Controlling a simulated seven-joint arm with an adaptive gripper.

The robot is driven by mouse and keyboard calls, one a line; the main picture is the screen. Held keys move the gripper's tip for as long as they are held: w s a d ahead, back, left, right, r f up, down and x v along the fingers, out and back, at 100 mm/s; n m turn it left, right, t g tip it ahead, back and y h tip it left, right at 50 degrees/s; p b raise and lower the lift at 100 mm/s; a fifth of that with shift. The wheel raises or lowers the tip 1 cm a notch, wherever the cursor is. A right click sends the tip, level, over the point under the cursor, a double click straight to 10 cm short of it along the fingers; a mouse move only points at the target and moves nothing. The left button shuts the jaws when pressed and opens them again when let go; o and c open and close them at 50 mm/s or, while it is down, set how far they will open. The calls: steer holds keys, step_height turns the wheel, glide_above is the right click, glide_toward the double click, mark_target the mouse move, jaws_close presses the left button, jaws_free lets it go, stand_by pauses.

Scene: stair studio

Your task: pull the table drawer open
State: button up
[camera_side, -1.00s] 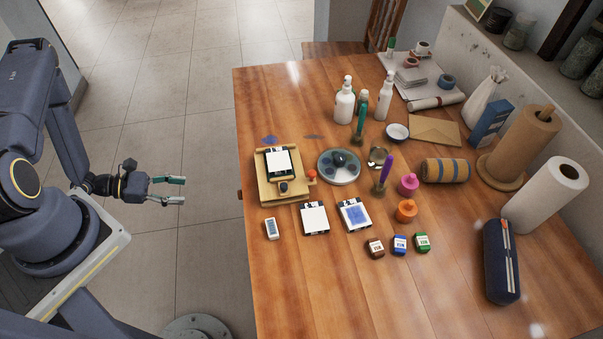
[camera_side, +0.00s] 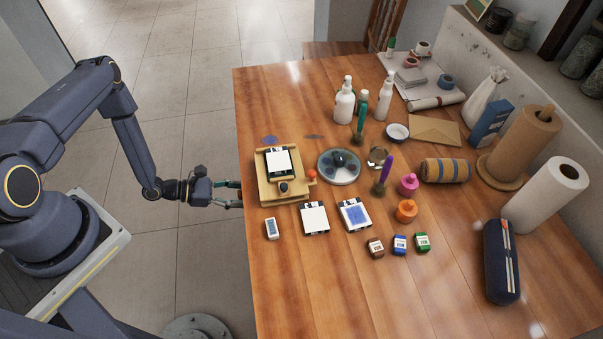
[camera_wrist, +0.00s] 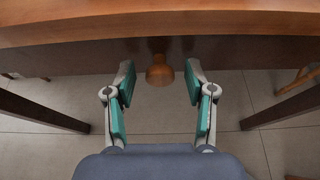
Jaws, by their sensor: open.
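The wooden table (camera_side: 285,290) fills the middle and right of the side view. Its near edge (camera_wrist: 200,25) crosses the top of the wrist view. Under that edge, a round wooden knob (camera_wrist: 159,72) sticks out from the shadowed front of the drawer (camera_wrist: 90,58). My gripper (camera_wrist: 160,85) is open, with one teal-padded finger on each side of the knob and a gap to both. In the side view, my gripper (camera_side: 234,194) is at the table's left edge. The knob is hidden there, and I cannot see the drawer front.
On the tabletop near my gripper stand a wooden stamping stand (camera_side: 265,190), a small white box (camera_side: 271,229) and a white-topped pad (camera_side: 315,218). Dark table legs (camera_wrist: 40,108) stand left and right in the wrist view.

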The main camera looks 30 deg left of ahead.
jaws_close()
stand_by(0.4)
